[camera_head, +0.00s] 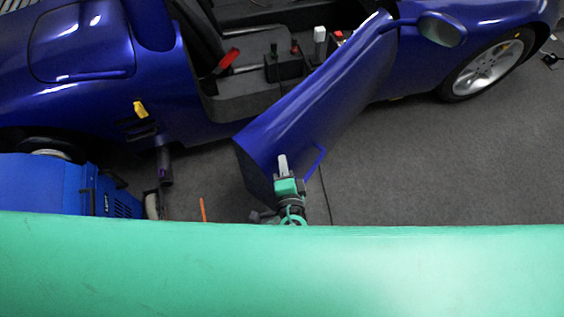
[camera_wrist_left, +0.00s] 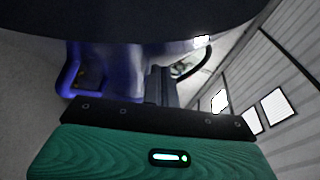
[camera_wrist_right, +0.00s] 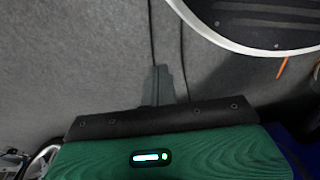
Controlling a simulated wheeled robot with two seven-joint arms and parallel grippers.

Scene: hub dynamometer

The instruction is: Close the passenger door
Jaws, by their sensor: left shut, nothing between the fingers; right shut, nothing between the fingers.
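The blue passenger door (camera_head: 325,100) stands open in the head view, swung out from the car toward me. A blue loop handle (camera_head: 318,160) sticks out near its free end. My left gripper (camera_head: 283,160) is shut and empty, in front of the door's free end; I cannot tell whether it touches. In the left wrist view the shut fingers (camera_wrist_left: 162,78) are close to a blue part of the door (camera_wrist_left: 105,62). My right gripper (camera_wrist_right: 160,74) is shut and empty over grey floor in its own wrist view; it is hidden in the head view.
The blue car body (camera_head: 75,50) and its open cabin lie behind the door. A blue machine (camera_head: 40,185) stands at the lower left. A thin cable (camera_head: 325,195) lies on the floor by the door. Grey floor (camera_head: 450,160) is clear at the right.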

